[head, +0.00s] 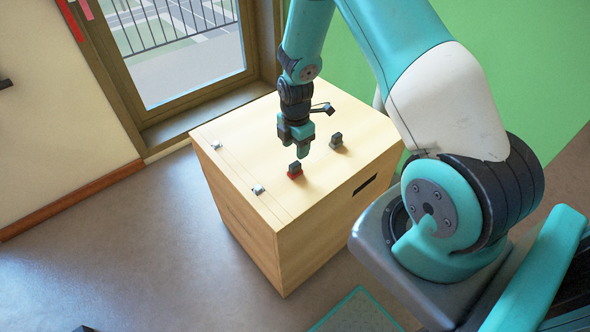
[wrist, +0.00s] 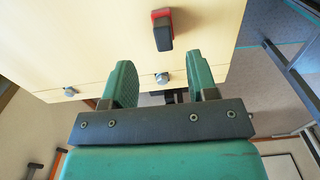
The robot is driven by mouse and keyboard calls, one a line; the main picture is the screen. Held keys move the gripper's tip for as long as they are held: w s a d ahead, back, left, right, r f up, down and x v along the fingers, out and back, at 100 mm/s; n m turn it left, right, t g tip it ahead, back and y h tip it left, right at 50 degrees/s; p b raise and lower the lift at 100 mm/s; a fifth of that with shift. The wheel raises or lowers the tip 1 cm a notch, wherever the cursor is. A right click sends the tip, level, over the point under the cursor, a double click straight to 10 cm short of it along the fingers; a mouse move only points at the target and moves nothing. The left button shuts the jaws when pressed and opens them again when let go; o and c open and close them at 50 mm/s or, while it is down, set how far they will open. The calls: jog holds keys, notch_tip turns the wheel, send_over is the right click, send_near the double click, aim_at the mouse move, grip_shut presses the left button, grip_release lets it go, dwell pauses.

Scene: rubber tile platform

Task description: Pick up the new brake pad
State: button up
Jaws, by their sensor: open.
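A small block with a red base and a dark grey top (head: 294,171) stands on the wooden box. It also shows in the wrist view, red and black (wrist: 163,31), ahead of the fingertips. A second small block, all dark grey (head: 337,141), stands farther right on the box; I do not see it in the wrist view. I cannot tell from their looks which one is the new brake pad. My gripper (head: 302,152) points down over the box top, just behind the red-based block. In the wrist view my gripper (wrist: 160,62) is open, with nothing between its green fingers.
The wooden box (head: 240,143) has two silver fittings near its left edge, one farther back (head: 216,145) and one nearer (head: 258,189). A dark slot (head: 365,184) is in its side. A glass door (head: 175,45) stands behind. The rest of the box top is clear.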

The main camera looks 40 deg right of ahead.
aim_at(295, 164)
jog(key=f, duration=0.5)
jog(key=shift+s+a+f, duration=0.15)
jog(key=shift+s+a, duration=0.05)
jog(key=shift+a, duration=0.05)
grip_shut()
